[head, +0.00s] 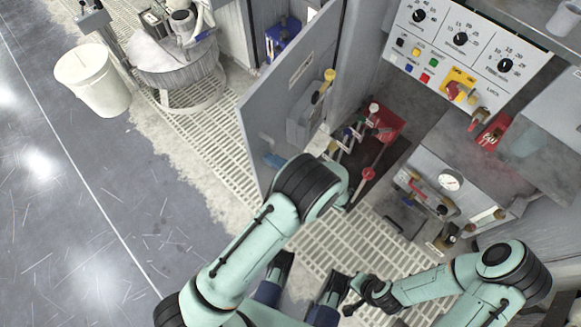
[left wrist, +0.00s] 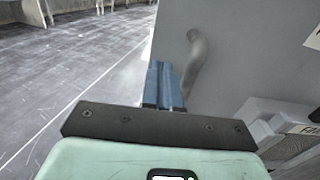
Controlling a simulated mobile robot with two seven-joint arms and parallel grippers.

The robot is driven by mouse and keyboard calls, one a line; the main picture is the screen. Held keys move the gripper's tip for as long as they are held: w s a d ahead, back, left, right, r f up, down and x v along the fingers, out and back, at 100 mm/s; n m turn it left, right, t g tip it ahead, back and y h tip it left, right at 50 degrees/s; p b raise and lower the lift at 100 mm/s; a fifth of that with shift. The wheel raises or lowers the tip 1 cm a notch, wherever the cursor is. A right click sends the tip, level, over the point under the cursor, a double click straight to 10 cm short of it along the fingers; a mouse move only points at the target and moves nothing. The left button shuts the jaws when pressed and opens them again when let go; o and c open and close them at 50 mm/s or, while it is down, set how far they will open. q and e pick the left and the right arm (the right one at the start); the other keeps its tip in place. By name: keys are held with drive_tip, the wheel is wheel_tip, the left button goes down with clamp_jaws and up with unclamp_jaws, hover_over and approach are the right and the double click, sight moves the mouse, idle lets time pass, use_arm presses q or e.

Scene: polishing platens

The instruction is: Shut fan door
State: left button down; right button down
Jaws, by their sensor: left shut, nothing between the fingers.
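The grey door (head: 287,85) stands open, a tall flat panel with a small label on its face, swung out to the left of the cabinet. My left arm reaches up to it. My right arm is bent at the lower right. Its black end (head: 362,295) is over the floor grating, with its fingers unclear.
A control panel (head: 490,20) with dials and buttons is at the upper right. Red-handled levers (head: 385,122) and a gauge box (head: 447,182) stand right of the door. A white bin (head: 92,82) and a round drum (head: 180,65) are at upper left. The grey floor at left is clear.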

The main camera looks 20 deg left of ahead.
sight(254, 150)
use_arm(q)
drive_tip(key=shift+w+a, duration=0.15)
drive_tip(key=shift+a, duration=0.75)
drive_tip(key=shift+w+a, duration=0.1)
drive_tip(key=shift+a, duration=0.75)
